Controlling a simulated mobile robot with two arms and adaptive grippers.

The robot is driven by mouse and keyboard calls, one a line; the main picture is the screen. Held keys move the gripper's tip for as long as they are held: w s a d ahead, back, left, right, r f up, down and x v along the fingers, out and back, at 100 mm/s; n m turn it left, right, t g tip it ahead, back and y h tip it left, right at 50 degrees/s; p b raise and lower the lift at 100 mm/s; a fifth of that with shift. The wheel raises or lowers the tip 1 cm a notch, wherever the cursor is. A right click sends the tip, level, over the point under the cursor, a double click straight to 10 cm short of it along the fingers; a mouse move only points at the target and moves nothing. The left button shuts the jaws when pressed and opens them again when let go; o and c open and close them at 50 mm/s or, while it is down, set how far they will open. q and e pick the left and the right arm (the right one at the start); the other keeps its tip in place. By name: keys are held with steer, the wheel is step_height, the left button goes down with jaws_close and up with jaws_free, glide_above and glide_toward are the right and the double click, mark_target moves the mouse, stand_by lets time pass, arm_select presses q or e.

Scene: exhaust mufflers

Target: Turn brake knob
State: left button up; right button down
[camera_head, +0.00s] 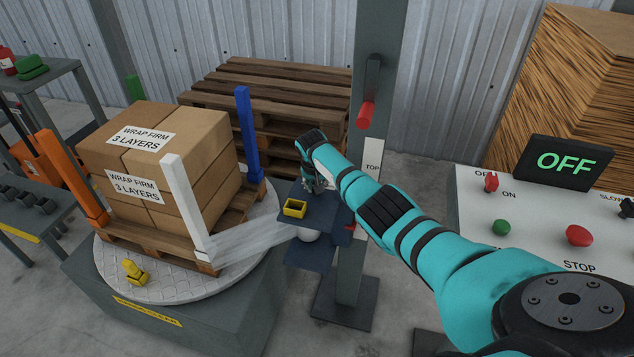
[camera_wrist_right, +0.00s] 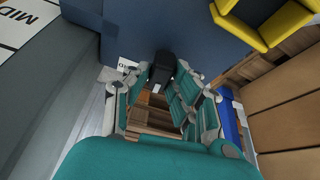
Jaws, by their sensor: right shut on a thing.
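My right arm reaches in from the right to the dark blue film carriage on the grey mast. My right gripper (camera_head: 314,184) is over the carriage's top and mostly hidden behind its own wrist. In the right wrist view its teal fingers (camera_wrist_right: 162,84) are closed around a small black knob (camera_wrist_right: 162,66) on the blue carriage (camera_wrist_right: 135,28). I take this to be the brake knob; the head view hides it. In the head view the carriage (camera_head: 318,212) also bears a yellow open box (camera_head: 295,208). My left gripper is not in view.
Stretch film (camera_head: 255,245) runs from the carriage to a pallet of cartons (camera_head: 150,150) on a round turntable (camera_head: 115,283). The mast (camera_head: 378,95) stands behind my wrist. A control panel (camera_head: 535,220) with an OFF display (camera_head: 565,162) is at right.

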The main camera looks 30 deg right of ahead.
steer(key=shift+f+m, duration=0.1)
steer(key=shift+m, duration=0.6)
steer(key=shift+g, duration=0.3)
steer(key=c, duration=1.2)
jaws_free()
steer(key=shift+o, duration=0.2)
steer(key=v, duration=1.2)
steer(key=shift+a, duration=0.25)
steer(key=shift+f, duration=0.1)
